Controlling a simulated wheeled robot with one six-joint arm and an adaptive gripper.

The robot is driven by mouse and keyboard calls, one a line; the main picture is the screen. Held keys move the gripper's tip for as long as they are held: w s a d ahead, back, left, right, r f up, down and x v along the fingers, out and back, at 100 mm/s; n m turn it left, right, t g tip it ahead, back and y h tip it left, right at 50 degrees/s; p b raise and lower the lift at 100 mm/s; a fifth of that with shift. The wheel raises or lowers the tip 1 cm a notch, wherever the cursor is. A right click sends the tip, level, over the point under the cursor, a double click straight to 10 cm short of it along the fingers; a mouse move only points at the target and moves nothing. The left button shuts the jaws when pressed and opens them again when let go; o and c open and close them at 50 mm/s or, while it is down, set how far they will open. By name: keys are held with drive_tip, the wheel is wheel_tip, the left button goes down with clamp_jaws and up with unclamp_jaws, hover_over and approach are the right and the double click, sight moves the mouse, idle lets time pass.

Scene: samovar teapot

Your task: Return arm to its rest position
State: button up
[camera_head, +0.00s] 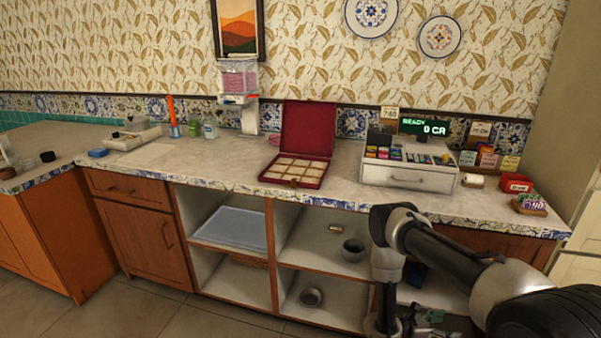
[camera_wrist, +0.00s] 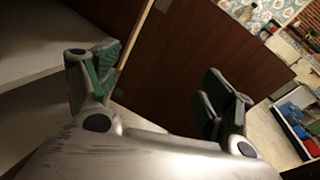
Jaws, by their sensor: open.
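My arm reaches in from the lower right of the head view and bends down in front of the counter's open shelves. My gripper (camera_head: 408,322) hangs low at the bottom edge of the head view, partly cut off. In the wrist view my gripper (camera_wrist: 160,95) has its two green-padded fingers wide apart, with nothing between them. A brown wooden panel (camera_wrist: 185,60) stands behind the fingers, and a pale shelf (camera_wrist: 40,75) lies to the left. I cannot tell whether a finger touches the shelf or panel.
The counter (camera_head: 230,165) carries an open red box (camera_head: 300,150) and a cash register (camera_head: 410,170). Floor (camera_head: 150,315) is clear at lower left.

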drive_tip(key=s+a+r+m+g+y, duration=0.2)
drive_tip(key=r+m+g+y, duration=0.35)
drive_tip(key=r, duration=0.95)
drive_tip(key=s+a+r+m+g+y, duration=0.1)
drive_tip(key=s+r+m+g+y, duration=0.15)
drive_tip(key=r+m, duration=0.95)
drive_tip(key=s+a+r+m+t+y, duration=0.1)
drive_tip(key=s+a+r+t+y, duration=0.1)
drive_tip(key=r, duration=0.9)
drive_tip(key=s+a+r+m+t+y, duration=0.1)
drive_tip(key=s+a+r+t+y, duration=0.2)
drive_tip(key=r, duration=0.9)
drive_tip(key=s+a+r+m+t+y, duration=0.1)
drive_tip(key=s+a+r+t+y, duration=0.2)
drive_tip(key=s+r+t, duration=0.3)
drive_tip(key=s+r, duration=0.3)
drive_tip(key=r, duration=0.2)
drive_tip(key=shift+a+r+m+t+y, duration=0.15)
drive_tip(key=shift+a+m+t+y, duration=0.05)
drive_tip(key=shift+m+t+y, duration=0.2)
